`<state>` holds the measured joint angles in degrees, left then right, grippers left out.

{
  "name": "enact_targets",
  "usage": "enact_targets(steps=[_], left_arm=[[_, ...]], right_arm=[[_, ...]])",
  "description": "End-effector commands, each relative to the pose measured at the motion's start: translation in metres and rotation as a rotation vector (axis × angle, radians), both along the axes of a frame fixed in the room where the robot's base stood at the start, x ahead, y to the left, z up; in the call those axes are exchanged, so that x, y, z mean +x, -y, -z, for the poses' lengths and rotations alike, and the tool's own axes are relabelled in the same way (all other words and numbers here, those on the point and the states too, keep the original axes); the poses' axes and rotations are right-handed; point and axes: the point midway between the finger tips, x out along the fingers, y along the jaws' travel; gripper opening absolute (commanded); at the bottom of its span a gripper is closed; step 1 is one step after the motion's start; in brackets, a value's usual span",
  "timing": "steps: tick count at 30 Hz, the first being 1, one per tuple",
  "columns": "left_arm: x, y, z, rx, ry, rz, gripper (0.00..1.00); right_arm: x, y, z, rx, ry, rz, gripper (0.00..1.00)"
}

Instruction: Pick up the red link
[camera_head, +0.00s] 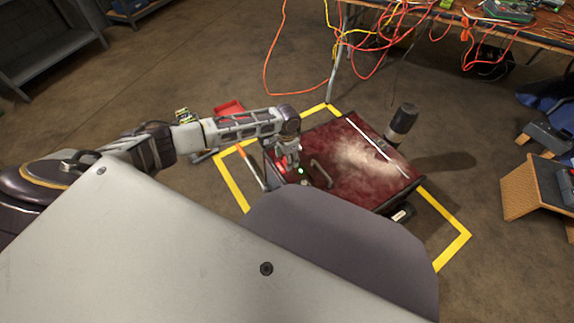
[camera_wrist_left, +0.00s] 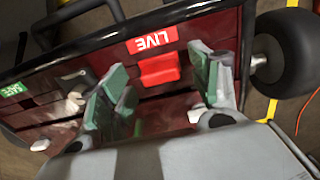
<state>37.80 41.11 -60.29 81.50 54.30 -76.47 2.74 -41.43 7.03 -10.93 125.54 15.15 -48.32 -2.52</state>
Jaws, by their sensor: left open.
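The red link (camera_wrist_left: 160,70) is a bright red block on the dark red panel of the cart (camera_wrist_left: 185,25). In the left wrist view it sits beside the red LIVE label (camera_wrist_left: 153,39). My left gripper (camera_wrist_left: 157,62) is open, with its green-padded fingers on either side of the link and gaps visible between. I cannot tell how deep the fingers reach around it. In the head view, my left gripper (camera_head: 289,165) is at the left end of the cart (camera_head: 345,160). The link cannot be made out there. My right gripper is not in view.
A green SAFE label (camera_wrist_left: 13,89) is at the panel's left. Yellow floor tape (camera_head: 455,246) surrounds the cart. A dark wheel (camera_wrist_left: 285,55) is right of the fingers. A table (camera_head: 545,35) with hanging orange cables stands behind. A brown ramp-like stand (camera_head: 530,190) is at right.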

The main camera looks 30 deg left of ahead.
Motion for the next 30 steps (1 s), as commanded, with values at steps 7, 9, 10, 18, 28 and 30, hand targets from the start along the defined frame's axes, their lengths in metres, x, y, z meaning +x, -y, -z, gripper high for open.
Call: enact_targets(steps=[7,9,10,18,28,30], left_arm=[[0.0001,0.0003,0.013,0.0,0.0,0.001,0.62],[0.0001,0.0003,0.0136,0.0,0.0,0.0,0.62],[0.0001,0.0002,0.0137,0.0,0.0,0.0,0.62],[-0.0001,0.0001,0.0134,0.0,0.0,0.0,0.62],[-0.0002,0.0,0.0135,0.0,0.0,0.0,0.39],[-0.0002,0.0,0.0135,0.0,0.0,0.0,0.3]], right_arm=[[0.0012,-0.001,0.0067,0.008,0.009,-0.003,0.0],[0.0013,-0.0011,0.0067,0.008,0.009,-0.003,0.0],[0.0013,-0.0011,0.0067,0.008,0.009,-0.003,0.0],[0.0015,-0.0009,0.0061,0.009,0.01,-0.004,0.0],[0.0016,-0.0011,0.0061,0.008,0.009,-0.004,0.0],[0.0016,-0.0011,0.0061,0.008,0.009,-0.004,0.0]])
